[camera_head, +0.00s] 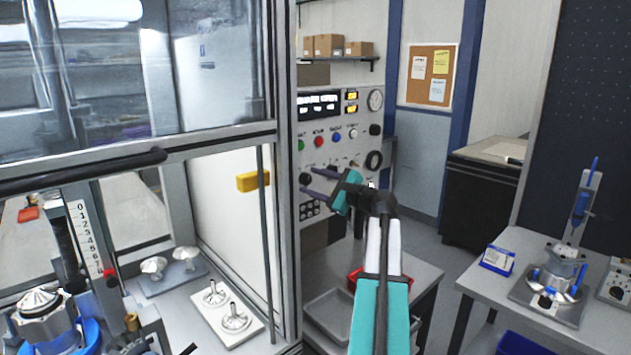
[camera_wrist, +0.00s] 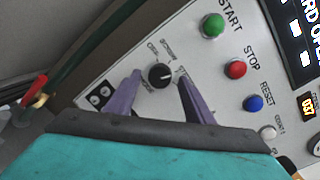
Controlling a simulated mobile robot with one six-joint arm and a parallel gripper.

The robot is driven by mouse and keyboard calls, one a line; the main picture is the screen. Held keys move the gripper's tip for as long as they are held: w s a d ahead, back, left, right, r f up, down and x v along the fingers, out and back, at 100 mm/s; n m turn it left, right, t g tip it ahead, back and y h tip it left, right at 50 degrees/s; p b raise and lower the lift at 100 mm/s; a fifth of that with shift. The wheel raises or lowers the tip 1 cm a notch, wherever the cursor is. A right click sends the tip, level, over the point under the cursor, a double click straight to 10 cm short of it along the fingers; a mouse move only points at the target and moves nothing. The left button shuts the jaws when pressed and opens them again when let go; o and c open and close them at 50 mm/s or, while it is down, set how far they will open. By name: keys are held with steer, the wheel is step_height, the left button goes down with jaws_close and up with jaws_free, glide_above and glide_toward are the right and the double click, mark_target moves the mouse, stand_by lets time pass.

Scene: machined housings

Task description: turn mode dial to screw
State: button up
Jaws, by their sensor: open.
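The mode dial (camera_wrist: 159,74) is a round black knob with a small pale mark, on the light grey control panel (camera_wrist: 120,66). Small printed words ring it, tilted and too blurred to read surely; I cannot tell which word the mark points at. My gripper (camera_wrist: 158,80) is open, with one purple finger on each side of the dial in the wrist view. The fingers look apart from the knob, though depth is hard to judge. In the head view my gripper (camera_head: 307,181) reaches left to the panel's lower left part, near the black dial.
A green START button (camera_wrist: 213,25), red STOP button (camera_wrist: 235,68) and blue RESET button (camera_wrist: 253,103) sit right of the dial. Black sockets (camera_wrist: 100,95) lie left of it. The framed glass enclosure (camera_head: 285,200) stands close left of the panel. A grey tray (camera_head: 328,312) lies below.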

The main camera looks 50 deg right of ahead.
steer(key=c, duration=0.9)
steer(key=shift+s+d, duration=0.1)
steer(key=shift+c, duration=0.7)
